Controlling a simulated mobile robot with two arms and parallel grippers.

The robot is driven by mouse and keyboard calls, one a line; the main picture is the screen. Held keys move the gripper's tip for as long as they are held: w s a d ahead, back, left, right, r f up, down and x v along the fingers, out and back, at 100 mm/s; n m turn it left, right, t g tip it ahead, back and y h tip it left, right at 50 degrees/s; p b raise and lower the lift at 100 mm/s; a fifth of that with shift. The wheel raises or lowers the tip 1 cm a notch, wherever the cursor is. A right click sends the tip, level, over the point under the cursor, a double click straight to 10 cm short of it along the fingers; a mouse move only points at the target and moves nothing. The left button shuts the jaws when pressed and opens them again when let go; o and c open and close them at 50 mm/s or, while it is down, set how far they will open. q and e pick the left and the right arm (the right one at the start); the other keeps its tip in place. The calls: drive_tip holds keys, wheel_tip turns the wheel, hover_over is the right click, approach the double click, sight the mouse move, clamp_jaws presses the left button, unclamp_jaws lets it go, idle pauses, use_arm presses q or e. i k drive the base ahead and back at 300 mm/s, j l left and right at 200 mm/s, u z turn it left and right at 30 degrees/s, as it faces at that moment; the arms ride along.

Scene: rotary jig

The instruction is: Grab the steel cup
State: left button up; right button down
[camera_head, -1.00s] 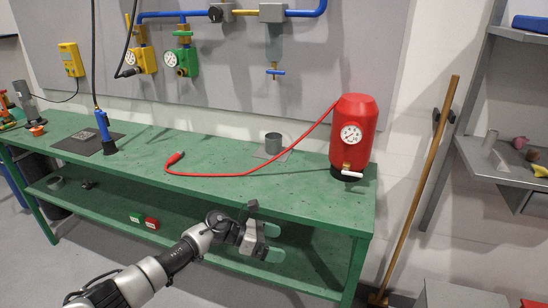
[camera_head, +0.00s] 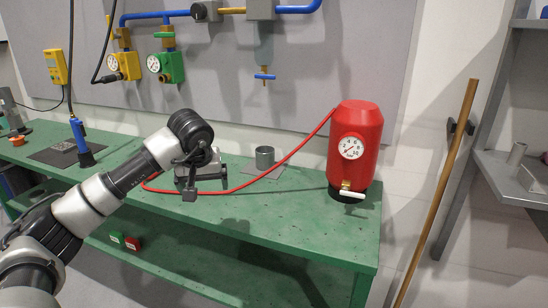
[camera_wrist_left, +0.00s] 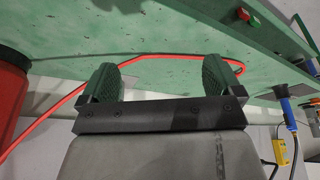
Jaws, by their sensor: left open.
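The steel cup (camera_head: 265,157) is a small grey cylinder standing upright on a thin grey mat (camera_head: 258,172) near the back of the green bench. My left gripper (camera_head: 207,187) is over the bench to the left of the cup, apart from it. In the left wrist view my left gripper (camera_wrist_left: 155,83) is open, with nothing between its two green-padded fingers. I cannot make out the cup in the left wrist view. My right gripper is not in view.
A red tank (camera_head: 355,140) with a gauge stands right of the cup. Its red hose (camera_head: 290,158) runs left across the bench (camera_head: 300,215), passing close to the cup and behind my gripper. Blue pipework with valves hangs on the wall above. The bench front is clear.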

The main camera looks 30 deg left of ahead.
sight(265, 155)
drive_tip(key=i, duration=1.1)
